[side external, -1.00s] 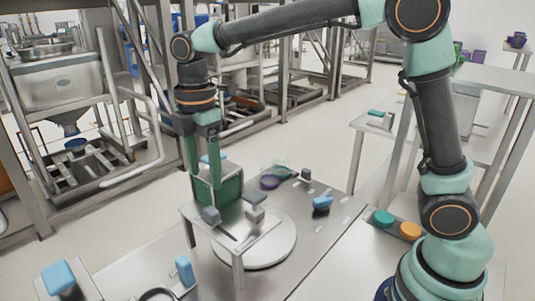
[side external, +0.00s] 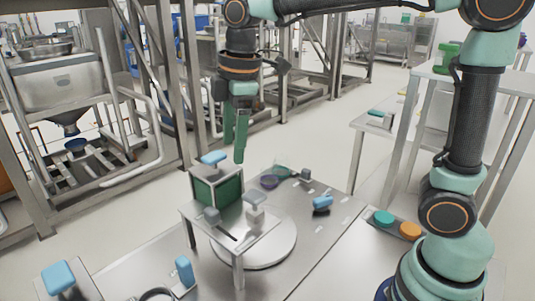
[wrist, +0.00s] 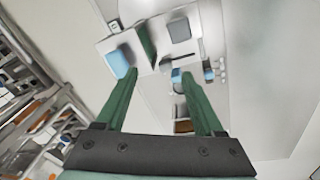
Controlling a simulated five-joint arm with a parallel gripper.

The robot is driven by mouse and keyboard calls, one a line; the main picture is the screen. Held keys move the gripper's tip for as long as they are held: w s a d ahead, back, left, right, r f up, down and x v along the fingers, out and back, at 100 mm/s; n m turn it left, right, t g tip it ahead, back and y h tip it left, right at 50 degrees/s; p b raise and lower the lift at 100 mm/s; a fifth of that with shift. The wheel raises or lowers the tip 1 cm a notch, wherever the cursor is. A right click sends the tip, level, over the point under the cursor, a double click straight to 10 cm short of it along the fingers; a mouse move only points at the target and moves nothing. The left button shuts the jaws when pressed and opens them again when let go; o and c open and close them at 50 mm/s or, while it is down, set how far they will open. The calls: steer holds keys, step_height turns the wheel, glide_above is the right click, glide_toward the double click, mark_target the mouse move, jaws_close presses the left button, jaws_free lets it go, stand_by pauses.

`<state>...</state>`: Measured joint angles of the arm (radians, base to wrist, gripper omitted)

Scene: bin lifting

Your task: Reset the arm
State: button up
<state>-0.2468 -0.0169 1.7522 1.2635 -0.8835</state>
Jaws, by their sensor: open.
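My gripper (side external: 237,158) hangs in the air above and slightly right of the green-sided bin (side external: 229,191), with its green fingers pointing down. It is empty and touches nothing. In the wrist view my gripper (wrist: 160,85) has its two fingers spread well apart, with the small stand and its items beyond the tips. The bin has a light frame and stands on a small metal stand (side external: 238,262). A blue-topped piece (side external: 213,158) shows at the bin's upper back edge.
The stand sits by a round white turntable (side external: 277,246) on the metal table. Grey blocks, a blue-topped item (side external: 322,203), a blue handle (side external: 184,270), and teal (side external: 383,217) and orange (side external: 411,230) buttons are around. Metal machine frames stand behind. Air above the table is free.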

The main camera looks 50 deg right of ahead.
steer(key=s+d+f+m+t, duration=0.3)
steer(key=s+d+m, duration=0.6)
steer(key=m, duration=0.4)
steer(key=shift+s+d+f+t, duration=0.25)
steer(key=shift+d+t, duration=0.05)
steer(key=shift+t, duration=0.2)
